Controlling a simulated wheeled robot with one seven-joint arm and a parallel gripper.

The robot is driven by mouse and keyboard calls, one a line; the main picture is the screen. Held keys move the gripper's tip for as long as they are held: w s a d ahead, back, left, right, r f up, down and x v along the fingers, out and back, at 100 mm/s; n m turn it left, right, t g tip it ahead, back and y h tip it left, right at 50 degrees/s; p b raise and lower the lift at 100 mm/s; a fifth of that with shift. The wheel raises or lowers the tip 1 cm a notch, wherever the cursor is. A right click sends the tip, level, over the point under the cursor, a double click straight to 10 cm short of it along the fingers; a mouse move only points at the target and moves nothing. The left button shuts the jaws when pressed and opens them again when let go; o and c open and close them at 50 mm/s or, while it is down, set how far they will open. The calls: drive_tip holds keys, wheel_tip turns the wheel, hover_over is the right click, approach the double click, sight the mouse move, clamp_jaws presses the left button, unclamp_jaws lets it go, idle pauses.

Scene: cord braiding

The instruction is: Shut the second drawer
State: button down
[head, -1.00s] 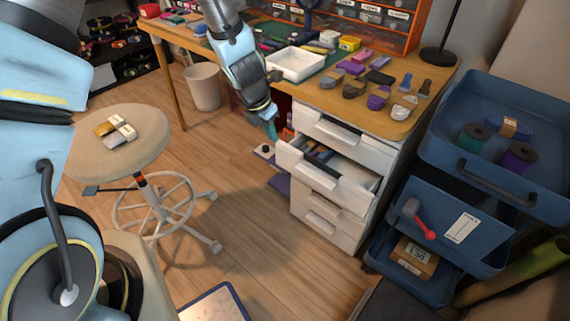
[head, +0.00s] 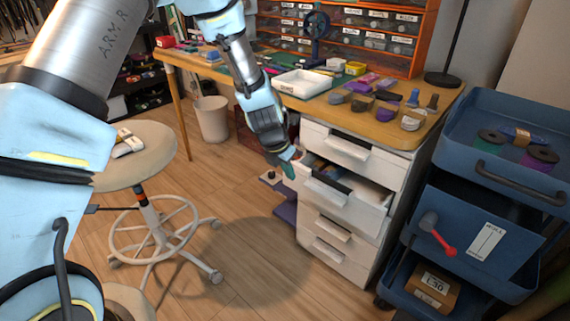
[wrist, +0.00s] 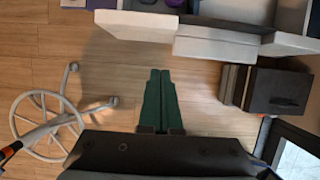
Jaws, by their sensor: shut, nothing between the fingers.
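The second drawer (head: 340,205) of the white drawer unit stands pulled out under the desk, with items inside. Its white front also shows at the top of the wrist view (wrist: 217,47). My gripper (head: 289,168) is beside the left end of that drawer front in the head view. In the wrist view its green fingers (wrist: 161,82) are together and empty, pointing toward the drawer front with a visible gap of floor between. The head view does not clearly show whether the fingertips touch the drawer.
The top drawer (head: 352,150) and the lower drawers (head: 327,255) look closed. A blue trolley (head: 470,220) stands to the right and a round stool (head: 140,160) to the left. The desk (head: 400,128) carries a white tray (head: 302,83) and several small items. Floor (head: 250,265) before the drawers is clear.

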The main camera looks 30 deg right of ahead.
sight(299, 168)
drive_tip(key=d, duration=0.2)
drive_tip(key=w+d+f, duration=0.1)
drive_tip(key=d, duration=0.1)
drive_tip(key=shift+f, duration=0.1)
drive_tip(key=shift+d, duration=0.2)
drive_tip(key=d+p, duration=0.1)
drive_tip(key=d, duration=0.1)
drive_tip(key=w+d+p, duration=0.1)
drive_tip(key=d, duration=0.1)
drive_tip(key=shift+w+d, duration=0.2)
drive_tip(key=shift+d, duration=0.1)
